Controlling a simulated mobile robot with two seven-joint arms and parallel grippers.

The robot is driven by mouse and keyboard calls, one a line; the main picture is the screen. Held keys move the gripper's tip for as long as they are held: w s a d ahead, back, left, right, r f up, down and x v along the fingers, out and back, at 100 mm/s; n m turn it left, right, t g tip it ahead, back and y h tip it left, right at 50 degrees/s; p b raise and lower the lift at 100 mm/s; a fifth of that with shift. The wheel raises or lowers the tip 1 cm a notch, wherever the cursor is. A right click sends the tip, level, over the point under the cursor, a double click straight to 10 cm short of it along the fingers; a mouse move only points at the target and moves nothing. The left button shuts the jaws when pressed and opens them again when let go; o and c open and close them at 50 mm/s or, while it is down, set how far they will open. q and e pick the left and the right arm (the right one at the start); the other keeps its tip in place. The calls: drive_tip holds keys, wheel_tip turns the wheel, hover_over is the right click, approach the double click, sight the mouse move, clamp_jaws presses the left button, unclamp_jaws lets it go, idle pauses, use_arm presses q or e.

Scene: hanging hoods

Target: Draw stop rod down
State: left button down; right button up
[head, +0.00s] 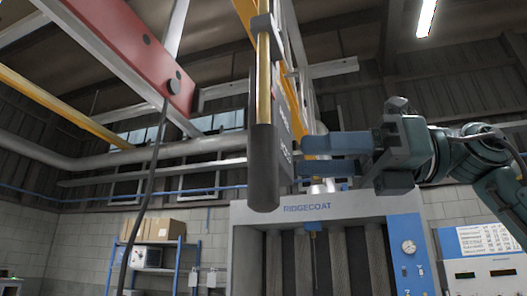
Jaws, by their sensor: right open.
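A yellow rod (264,80) with a long dark grip (264,165) at its lower end hangs upright near the middle of the head view; it appears to be the stop rod. A dark lettered plate (284,130) is just to the right of it. My right gripper (306,157) comes in from the right with two blue fingers, one above the other, spread apart with nothing between them. Its fingertips are just right of the grip and plate; I cannot tell whether they touch. My left gripper is not in view.
A red and white beam (125,45) with a dark hanging cable (150,180) crosses the upper left. A grey RIDGECOAT booth (345,207) stands behind and below. A blue shelf (160,262) with boxes is at the lower left. A control panel (480,270) is at the lower right.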

drive_tip(key=p, duration=0.1)
hover_over(264, 212)
drive_tip(key=shift+s, duration=0.1)
drive_tip(key=shift+c, duration=0.5)
clamp_jaws()
